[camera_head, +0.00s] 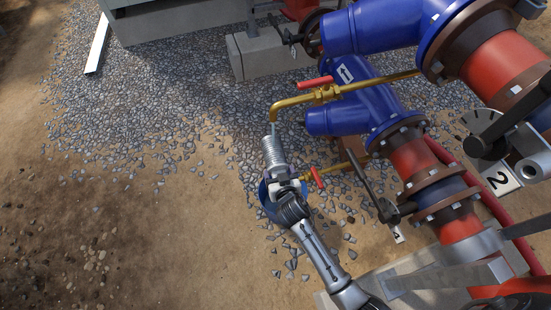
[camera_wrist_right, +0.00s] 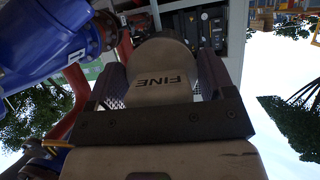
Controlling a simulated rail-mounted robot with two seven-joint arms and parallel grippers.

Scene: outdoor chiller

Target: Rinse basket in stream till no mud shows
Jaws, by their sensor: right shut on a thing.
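The basket (camera_head: 273,150) is a grey ribbed metal cylinder, upright or nearly so, under the mouth of the upper brass pipe (camera_head: 290,101). A thin pale stream (camera_head: 274,130) comes down from the pipe to the basket's top. My right gripper (camera_head: 284,184) is shut on the basket at its lower end. No mud can be made out on the visible side; the inside is hidden. My left gripper is not in view.
A red lever (camera_head: 316,82) sits on the upper brass pipe. A lower brass pipe with another red lever (camera_head: 318,178) is close right of my gripper. Large blue and red pipes with valves (camera_head: 415,160) fill the right. Gravel and bare dirt (camera_head: 150,240) lie open at left.

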